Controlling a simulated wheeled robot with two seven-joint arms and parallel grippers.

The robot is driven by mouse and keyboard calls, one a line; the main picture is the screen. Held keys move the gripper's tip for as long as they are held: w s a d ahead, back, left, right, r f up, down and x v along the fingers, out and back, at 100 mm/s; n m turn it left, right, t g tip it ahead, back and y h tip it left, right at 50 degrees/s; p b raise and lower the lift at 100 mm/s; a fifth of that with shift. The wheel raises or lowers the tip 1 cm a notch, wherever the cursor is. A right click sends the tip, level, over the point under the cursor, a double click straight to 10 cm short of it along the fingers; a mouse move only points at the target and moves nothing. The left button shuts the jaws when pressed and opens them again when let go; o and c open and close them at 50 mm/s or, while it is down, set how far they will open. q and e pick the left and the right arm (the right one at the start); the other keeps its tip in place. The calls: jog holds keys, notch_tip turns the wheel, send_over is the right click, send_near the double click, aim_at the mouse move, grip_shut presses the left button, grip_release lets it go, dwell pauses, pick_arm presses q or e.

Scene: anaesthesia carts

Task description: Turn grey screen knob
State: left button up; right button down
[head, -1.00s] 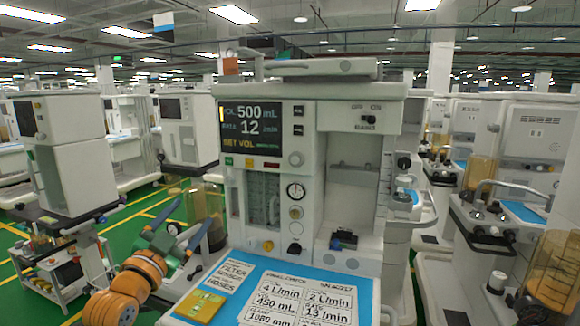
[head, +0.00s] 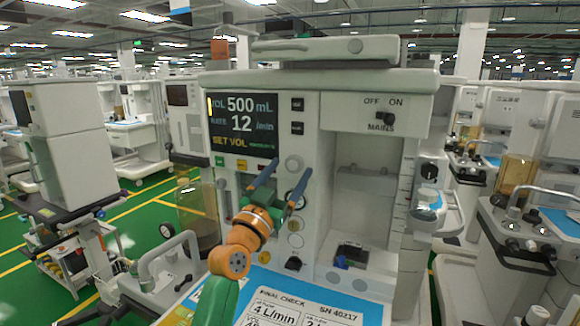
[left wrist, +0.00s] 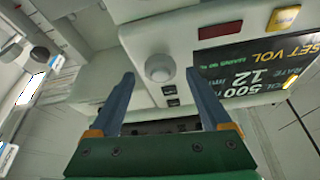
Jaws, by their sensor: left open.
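The grey screen knob (head: 294,163) is a round light-grey dial on the white cart's front panel, just right of and below the dark screen (head: 243,124). The screen reads 500 mL, 12 /min and SET VOL. My left gripper (head: 280,184) is open, its two blue fingers pointing up at the panel just below the knob. In the left wrist view the knob (left wrist: 160,67) lies beyond and between the fingertips (left wrist: 160,76), with nothing between the fingers. The fingers look apart from the knob. My right gripper is out of view.
A gauge (head: 297,197) and smaller knobs sit below the screen knob. Two small dark buttons (head: 297,104) are above it. A MAINS switch (head: 388,118) is at upper right. A blue work mat (head: 262,282) with printed cards lies below. Other carts stand on both sides.

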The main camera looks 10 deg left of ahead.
pick_arm(q)
jog(key=shift+w+d, duration=0.15)
jog(key=shift+w, duration=0.6)
jog(key=shift+s, duration=0.15)
jog(key=shift+s+r, duration=0.1)
jog(key=shift+c, duration=0.9)
grip_shut()
jog(key=shift+r+n+y+p, duration=0.2)
jog(key=shift+n+y+p, duration=0.4)
jog(key=shift+n+p, duration=0.4)
jog(key=n+y+p, duration=0.1)
jog(key=n+p, duration=0.1)
jog(key=n, duration=0.1)
jog(key=shift+t, duration=0.3)
jog(key=shift+d+f+n+y+p, duration=0.15)
jog(key=shift+n+y+p, duration=1.05)
jog(key=shift+n+p, duration=0.6)
